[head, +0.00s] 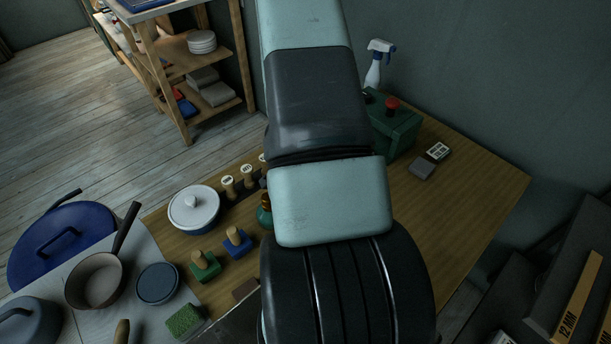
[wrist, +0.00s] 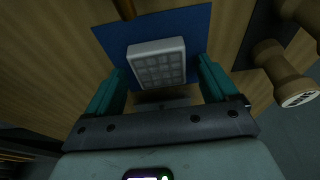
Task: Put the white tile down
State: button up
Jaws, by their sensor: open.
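The white tile (wrist: 157,62), with a grid pattern on its face, shows in the wrist view over a blue square (wrist: 108,38). It lies between the two teal fingers of my gripper (wrist: 161,74), which stand apart, with a gap on the right side. The left finger is close to the tile's edge; I cannot tell whether it touches. Whether the tile rests flat on the blue square is not clear. In the head view my arm hides the gripper, the tile and the blue square.
Wooden stamps (wrist: 278,68) stand close on the right in the wrist view. In the head view the wooden table (head: 465,190) also bears a lidded pot (head: 194,205), green and blue stamps (head: 205,266), a green box (head: 398,130) and small blocks (head: 421,168). The table's right side is clear.

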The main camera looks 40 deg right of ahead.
jog(key=v, duration=1.2)
jog(key=w+a+r+n+t+y, duration=0.2)
jog(key=a+r+n+y, duration=0.15)
jog(key=a+r, duration=0.5)
jog(key=w+a+r+n+t+y, duration=0.25)
jog(key=a+r+n, duration=0.25)
jog(key=a+r, duration=0.3)
jog(key=s+a+r+n+t+h, duration=0.1)
jog(key=s+a+r+n, duration=0.3)
jog(key=s+r+n, duration=0.6)
jog(key=s+r+h, duration=0.1)
jog(key=s+r, duration=0.3)
jog(key=r, duration=0.1)
jog(key=shift+r+h, duration=0.2)
jog(key=shift+h, duration=0.2)
jog(key=shift+w, duration=0.1)
jog(key=shift+c, duration=0.2)
